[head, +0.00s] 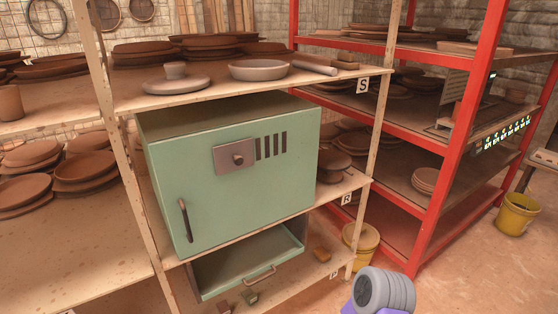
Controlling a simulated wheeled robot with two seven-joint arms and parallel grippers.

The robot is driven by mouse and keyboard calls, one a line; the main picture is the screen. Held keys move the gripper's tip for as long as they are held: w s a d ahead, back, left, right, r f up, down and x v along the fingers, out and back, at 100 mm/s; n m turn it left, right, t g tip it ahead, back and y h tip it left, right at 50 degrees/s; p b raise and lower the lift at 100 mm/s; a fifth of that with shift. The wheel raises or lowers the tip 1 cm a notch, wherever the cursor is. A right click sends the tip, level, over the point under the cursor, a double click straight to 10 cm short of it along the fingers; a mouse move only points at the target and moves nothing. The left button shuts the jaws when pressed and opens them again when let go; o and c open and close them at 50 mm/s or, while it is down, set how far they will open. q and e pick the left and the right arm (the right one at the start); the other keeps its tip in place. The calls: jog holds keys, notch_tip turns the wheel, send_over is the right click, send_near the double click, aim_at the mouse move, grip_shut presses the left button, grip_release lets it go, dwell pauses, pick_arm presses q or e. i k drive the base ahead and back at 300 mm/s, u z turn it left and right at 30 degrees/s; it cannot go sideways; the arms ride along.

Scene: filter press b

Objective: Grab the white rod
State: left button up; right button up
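A pale grey-white rod (314,68) lies on the top board of the wooden shelf, near its right front part. It lies at a slant, just right of a wide grey bowl (258,70). It is the only rod-like pale thing I make out. Neither my left nor my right gripper shows in the head view. A grey ribbed rounded part with purple at the bottom right looks like part of my own arm, without fingers in sight.
The wooden shelf (240,88) also bears a grey plate (176,85) with a small cup and stacked brown dishes. Below is a green box (225,180) with a handled door. A red rack (445,150) stands right. Yellow buckets (517,214) stand on the floor.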

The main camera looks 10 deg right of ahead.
aim_at(327, 71)
jog(key=z, duration=0.35)
jog(key=k, duration=0.85)
jog(key=z, duration=1.7)
jog(key=i, duration=2.4)
jog(key=u, duration=1.15)
jog(key=i, duration=1.15)
jog(key=u, duration=1.2)
